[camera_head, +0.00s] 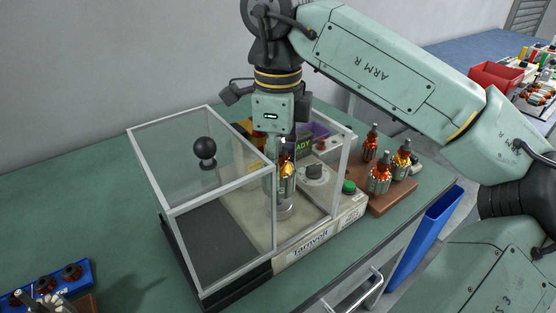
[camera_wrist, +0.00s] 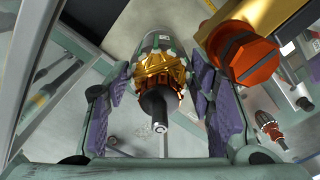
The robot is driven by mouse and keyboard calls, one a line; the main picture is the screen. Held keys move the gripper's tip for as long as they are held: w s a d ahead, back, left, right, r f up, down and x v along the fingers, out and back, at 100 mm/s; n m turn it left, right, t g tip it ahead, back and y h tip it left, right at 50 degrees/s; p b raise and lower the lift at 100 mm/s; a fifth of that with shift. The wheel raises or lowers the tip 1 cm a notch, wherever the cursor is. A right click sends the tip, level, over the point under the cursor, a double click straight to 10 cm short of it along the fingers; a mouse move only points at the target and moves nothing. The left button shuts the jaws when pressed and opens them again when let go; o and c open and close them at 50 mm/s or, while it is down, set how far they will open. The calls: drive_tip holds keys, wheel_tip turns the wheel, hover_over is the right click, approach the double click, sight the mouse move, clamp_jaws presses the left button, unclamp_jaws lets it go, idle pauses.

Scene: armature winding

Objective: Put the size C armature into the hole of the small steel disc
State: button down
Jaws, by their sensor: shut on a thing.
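My gripper (camera_head: 283,158) reaches down into the clear-walled machine and is shut on an armature (camera_head: 287,182). The armature has copper-coloured windings and stands about upright. In the wrist view the armature (camera_wrist: 160,75) sits between the purple finger pads of my gripper (camera_wrist: 160,85), with its dark shaft end toward the camera. I cannot read a size mark on it. A round grey steel piece, seemingly the small disc (camera_head: 285,212), lies right below the armature on the machine's pale bed. The disc's hole is hidden, and I cannot tell whether the lower shaft is in it.
A green button (camera_head: 349,187) and a grey dial (camera_head: 315,172) are at the right. A brown board (camera_head: 393,197) holds several armatures. A blue rack (camera_head: 50,283) is at front left.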

drive_tip(key=shift+f+b, duration=0.6)
drive_tip(key=shift+f, duration=0.25)
drive_tip(key=c, duration=0.7)
unclamp_jaws()
drive_tip(key=shift+r+p, duration=1.7)
drive_tip(key=shift+r, duration=0.55)
